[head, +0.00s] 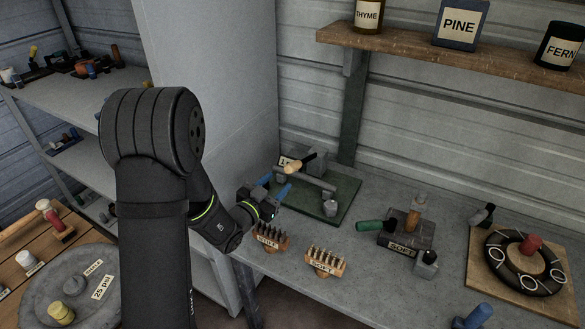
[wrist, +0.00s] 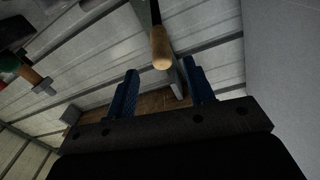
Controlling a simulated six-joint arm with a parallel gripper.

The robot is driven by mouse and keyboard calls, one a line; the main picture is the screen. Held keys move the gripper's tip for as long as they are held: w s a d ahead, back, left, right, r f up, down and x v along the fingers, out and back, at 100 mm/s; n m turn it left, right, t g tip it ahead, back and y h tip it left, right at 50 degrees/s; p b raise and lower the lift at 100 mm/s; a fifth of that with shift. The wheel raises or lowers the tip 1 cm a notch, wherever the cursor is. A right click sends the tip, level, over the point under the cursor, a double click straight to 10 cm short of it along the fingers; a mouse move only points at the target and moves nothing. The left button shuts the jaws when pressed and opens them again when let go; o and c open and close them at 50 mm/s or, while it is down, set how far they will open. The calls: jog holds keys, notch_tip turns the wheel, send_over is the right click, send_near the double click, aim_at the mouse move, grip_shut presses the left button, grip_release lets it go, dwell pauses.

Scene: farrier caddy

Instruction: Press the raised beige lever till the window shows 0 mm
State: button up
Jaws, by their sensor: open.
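The raised beige lever (head: 293,167) is a rounded handle that tilts up from a grey device on a dark green base plate (head: 346,190). My gripper (head: 277,182) is at the left front of that plate, its two blue fingers apart and empty, just left of and below the lever's end. In the wrist view the lever (wrist: 161,48) hangs on a dark rod, beyond and between the fingertips of my gripper (wrist: 161,72). I see no contact. A white label is partly hidden behind the lever, and I cannot make out a window reading.
Two wooden blocks with several upright pins, one (head: 271,239) and another (head: 325,262), stand in front of the plate. A dark SOFT block (head: 407,236) with tools is to the right. A tall pale cabinet (head: 210,80) stands behind my arm. A shelf (head: 430,45) with jars hangs above.

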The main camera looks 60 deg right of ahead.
aim_at(293, 168)
jog(key=d, duration=0.9)
jog(key=shift+s+d, duration=0.1)
jog(key=shift+s, duration=0.25)
